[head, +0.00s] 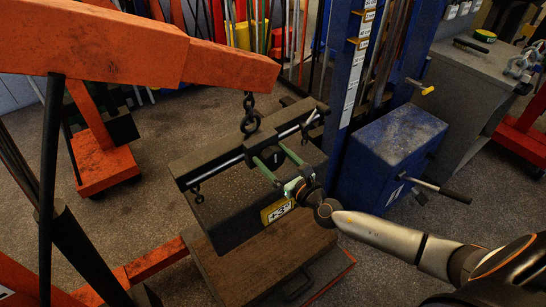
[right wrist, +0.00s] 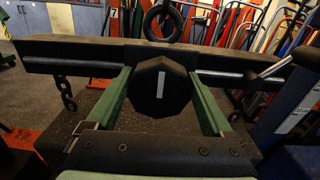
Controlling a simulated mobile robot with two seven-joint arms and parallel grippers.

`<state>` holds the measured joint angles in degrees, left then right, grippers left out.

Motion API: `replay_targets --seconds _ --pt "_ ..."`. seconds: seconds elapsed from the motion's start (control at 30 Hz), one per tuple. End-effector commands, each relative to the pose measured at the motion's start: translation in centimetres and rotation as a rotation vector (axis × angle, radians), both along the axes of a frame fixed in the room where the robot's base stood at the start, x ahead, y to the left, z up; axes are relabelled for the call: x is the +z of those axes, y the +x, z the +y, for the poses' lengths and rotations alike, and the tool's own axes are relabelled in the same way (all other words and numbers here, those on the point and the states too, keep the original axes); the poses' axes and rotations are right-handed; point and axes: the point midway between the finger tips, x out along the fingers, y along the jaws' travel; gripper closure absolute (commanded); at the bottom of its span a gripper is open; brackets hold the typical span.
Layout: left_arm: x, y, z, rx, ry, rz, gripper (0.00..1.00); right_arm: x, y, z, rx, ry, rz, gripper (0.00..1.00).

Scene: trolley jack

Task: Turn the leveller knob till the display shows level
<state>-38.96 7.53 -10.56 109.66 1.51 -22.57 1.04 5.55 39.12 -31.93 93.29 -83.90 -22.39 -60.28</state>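The leveller knob (right wrist: 161,91) is a black, many-sided disc with a white line standing nearly upright on its face. It sits at the middle of the dark leveller bar (head: 240,152). My right gripper (head: 267,154) has its green fingers spread on either side of the knob; in the right wrist view its fingers (right wrist: 161,72) flank the knob with thin gaps, and I see no firm contact. A small yellow display (head: 277,210) stands below the gripper; its reading looks like a 3 with a sign, too small to be sure. My left gripper is out of view.
An orange hoist boom (head: 120,45) carries the bar on a dark chain (head: 250,112). A dark block hangs or rests below, above a brown wooden top (head: 265,262). A blue box (head: 390,150) with a handle stands close right of my right gripper.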

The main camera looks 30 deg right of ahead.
Motion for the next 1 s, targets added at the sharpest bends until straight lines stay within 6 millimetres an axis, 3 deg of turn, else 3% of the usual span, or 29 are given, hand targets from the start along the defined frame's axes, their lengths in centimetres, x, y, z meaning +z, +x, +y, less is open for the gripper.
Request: replay_targets --seconds 0.07,0.33,0.67,1.0 --pt "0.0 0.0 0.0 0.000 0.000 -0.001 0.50 0.0 0.0 0.0 0.000 0.000 0.000 0.39" --pt "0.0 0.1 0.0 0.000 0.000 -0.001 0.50 0.0 0.0 0.0 0.000 0.000 0.000 0.70" --pt "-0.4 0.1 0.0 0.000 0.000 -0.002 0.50 -0.1 0.0 -0.1 0.000 0.047 0.006 0.70" --pt "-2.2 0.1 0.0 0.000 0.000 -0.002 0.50 -0.3 0.0 -0.2 0.001 0.281 0.037 0.70"
